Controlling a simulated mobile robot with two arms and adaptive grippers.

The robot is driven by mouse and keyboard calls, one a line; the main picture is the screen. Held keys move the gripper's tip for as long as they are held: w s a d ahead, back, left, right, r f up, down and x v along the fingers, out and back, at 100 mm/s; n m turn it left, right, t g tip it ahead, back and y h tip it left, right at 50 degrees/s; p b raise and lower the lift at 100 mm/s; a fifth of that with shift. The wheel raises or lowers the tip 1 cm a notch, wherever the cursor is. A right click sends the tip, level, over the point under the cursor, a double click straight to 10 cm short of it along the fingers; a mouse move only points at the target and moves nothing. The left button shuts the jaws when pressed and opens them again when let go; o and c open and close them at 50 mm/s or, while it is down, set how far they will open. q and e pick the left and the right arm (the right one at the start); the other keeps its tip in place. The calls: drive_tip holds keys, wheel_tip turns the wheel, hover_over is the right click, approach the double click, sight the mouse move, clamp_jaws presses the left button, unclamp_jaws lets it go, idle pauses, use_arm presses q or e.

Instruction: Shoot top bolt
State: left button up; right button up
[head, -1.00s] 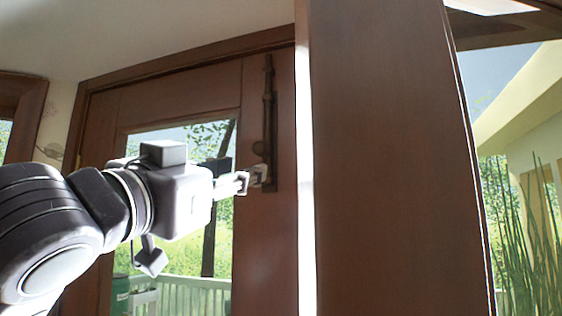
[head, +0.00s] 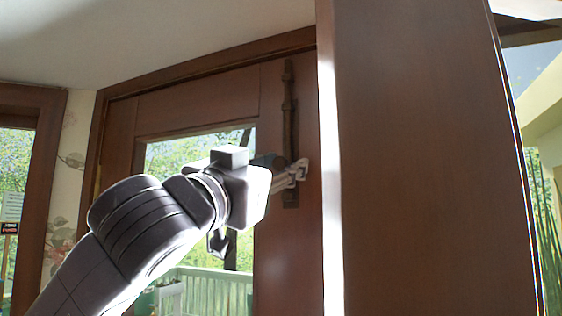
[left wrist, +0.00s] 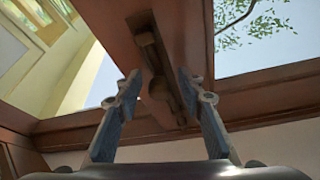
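The top bolt (head: 288,105) is a dark, upright metal bolt on the brown door (head: 272,250), near its upper right edge. My left gripper (head: 299,172) is at the lower part of the bolt in the head view and hides some of it. In the left wrist view the two fingers of my left gripper (left wrist: 168,92) stand well apart. The bolt (left wrist: 148,42) and its round knob (left wrist: 158,88) show in the gap between them. I cannot tell whether a finger touches the bolt. My right gripper is not in view.
A large brown wooden panel (head: 425,170) stands close to the right of the bolt, with a bright strip along its left edge. The door frame (head: 205,67) runs above the bolt. A glass pane (head: 195,148) lies left of it, showing greenery and a railing outside.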

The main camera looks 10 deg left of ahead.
use_arm(q)
drive_tip(key=shift+s, duration=0.15)
drive_tip(key=shift+c, duration=1.3)
clamp_jaws()
drive_tip(key=shift+r, duration=0.2)
wheel_tip(320, 180, up, 4)
drive_tip(key=p, duration=0.2)
drive_tip(key=shift+r+p, duration=0.15)
drive_tip(key=shift+p, duration=0.2)
drive_tip(key=shift+a, duration=0.15)
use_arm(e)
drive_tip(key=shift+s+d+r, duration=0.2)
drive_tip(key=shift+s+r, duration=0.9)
use_arm(q)
drive_tip(key=shift+o, duration=1.3)
unclamp_jaws()
